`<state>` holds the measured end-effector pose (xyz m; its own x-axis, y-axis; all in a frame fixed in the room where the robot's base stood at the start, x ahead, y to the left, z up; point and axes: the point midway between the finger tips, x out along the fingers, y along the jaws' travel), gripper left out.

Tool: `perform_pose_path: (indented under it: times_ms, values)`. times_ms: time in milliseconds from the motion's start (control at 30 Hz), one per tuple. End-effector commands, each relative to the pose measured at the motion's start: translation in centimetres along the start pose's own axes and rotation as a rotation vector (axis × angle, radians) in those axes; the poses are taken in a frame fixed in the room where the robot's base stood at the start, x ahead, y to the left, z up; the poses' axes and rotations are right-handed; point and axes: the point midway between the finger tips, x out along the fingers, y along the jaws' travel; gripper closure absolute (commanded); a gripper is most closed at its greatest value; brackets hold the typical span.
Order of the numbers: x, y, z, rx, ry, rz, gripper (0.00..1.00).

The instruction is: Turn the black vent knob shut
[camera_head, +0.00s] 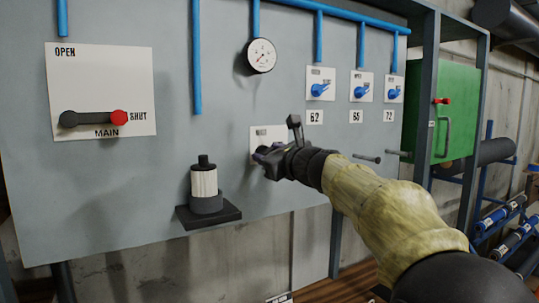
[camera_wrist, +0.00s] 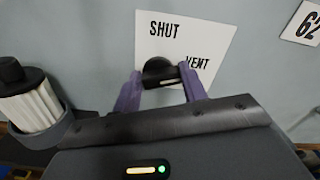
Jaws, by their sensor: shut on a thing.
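The black vent knob (camera_wrist: 158,70) sits on a white plate (camera_wrist: 212,38) lettered SHUT and VENT in the wrist view. The knob is between the two purple fingers of my gripper (camera_wrist: 160,77), one on each side, and the gripper is shut on it. A pale bar shows on the knob's near side; where it points is hard to tell. SHUT is above the knob, VENT to its right, partly covered by a finger. In the head view my gripper (camera_head: 266,157) is at the plate (camera_head: 262,133) and hides the knob.
A white ribbed cylinder with a black top (camera_head: 204,182) stands on a dark shelf (camera_head: 211,217) left of my gripper. The MAIN lever (camera_head: 92,118) is further left. Blue valves (camera_head: 319,89), two pegs (camera_head: 367,158) and a green box (camera_head: 457,100) are to the right.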

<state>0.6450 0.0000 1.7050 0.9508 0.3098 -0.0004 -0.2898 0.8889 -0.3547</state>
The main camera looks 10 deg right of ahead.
Motion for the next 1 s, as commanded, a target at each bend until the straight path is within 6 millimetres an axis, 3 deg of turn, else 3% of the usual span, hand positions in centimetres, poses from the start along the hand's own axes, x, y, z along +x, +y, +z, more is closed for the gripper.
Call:
perform_pose_path:
  times_ms: [367, 1000]
  values:
    - [-0.02, 0.11, -0.18, -0.158, -0.001, -0.003, 0.80]
    - [-0.01, 0.45, -0.12, -0.734, -0.002, -0.004, 0.80]
